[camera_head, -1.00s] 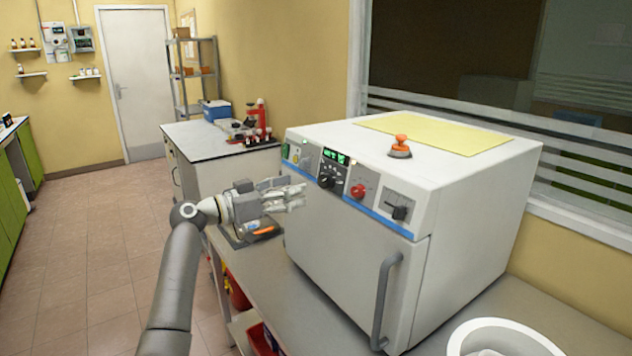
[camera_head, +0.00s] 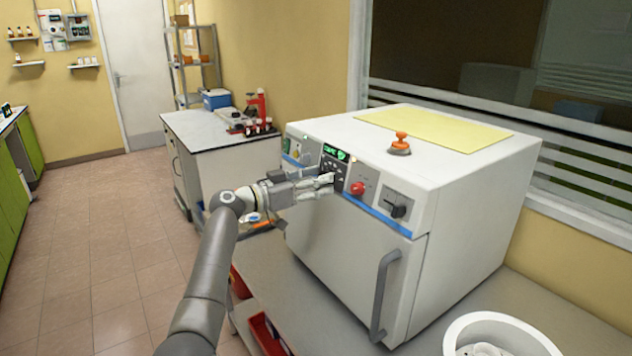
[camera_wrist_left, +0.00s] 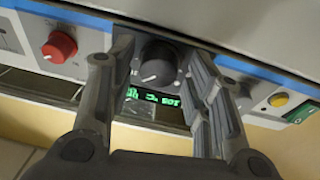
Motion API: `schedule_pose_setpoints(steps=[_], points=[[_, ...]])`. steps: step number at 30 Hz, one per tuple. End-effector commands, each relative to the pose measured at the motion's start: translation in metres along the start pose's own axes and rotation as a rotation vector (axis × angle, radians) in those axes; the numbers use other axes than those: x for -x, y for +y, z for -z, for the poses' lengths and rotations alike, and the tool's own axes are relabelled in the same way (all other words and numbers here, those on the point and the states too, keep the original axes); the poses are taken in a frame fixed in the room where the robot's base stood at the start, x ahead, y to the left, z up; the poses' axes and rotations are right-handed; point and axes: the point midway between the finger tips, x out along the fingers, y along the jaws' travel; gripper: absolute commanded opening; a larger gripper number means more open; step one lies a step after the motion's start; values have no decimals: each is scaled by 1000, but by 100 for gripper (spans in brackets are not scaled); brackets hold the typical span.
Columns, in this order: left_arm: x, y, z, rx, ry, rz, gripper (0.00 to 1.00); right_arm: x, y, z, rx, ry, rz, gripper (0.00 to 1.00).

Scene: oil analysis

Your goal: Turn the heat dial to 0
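The white oven-like machine (camera_head: 340,245) has a front control panel. A black dial sits by a green lit display (camera_head: 336,153); in the left wrist view the dial (camera_wrist_left: 157,62) shows a pale pointer line, and the display (camera_wrist_left: 155,97) is lit too. My left gripper (camera_head: 328,181) is at the panel and hides most of the dial in the head view. In the left wrist view its open fingers (camera_wrist_left: 158,55) stand on both sides of the dial. I cannot tell whether they touch it. My right gripper is not in view.
A red knob (camera_head: 357,188) and a black slider switch (camera_head: 397,210) sit beside the dial. The machine's vertical door handle (camera_head: 384,297) sticks out below. A white round container (camera_head: 497,335) is at the front right.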

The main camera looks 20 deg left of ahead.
Motion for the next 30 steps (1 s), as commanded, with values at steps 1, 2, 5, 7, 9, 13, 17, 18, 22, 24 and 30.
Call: schedule_pose_setpoints(steps=[1, 2, 5, 7, 9, 13, 17, 18, 22, 24, 30], points=[[0, 0, 0, 0, 0, 0, 35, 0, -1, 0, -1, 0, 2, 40], [0, 0, 0, 0, 0, 0, 31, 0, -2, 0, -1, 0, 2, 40], [0, 0, 0, 0, 0, 0, 18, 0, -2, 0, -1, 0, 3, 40], [0, 0, 0, 0, 0, 0, 9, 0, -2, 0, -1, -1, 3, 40], [0, 0, 0, 1, 0, 1, 9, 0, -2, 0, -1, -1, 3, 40], [0, 0, 0, 12, 1, 3, 9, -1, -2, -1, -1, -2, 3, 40], [0, 0, 0, 45, 4, 10, 9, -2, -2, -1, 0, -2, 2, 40], [0, 1, 0, 61, 5, 14, 9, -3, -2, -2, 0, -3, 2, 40], [0, 2, -1, 135, 8, 29, 9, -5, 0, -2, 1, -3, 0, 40], [0, 2, 0, 187, 12, 40, 9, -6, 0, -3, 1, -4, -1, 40], [0, 4, 1, 365, 21, 76, 9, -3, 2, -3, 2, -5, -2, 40]])
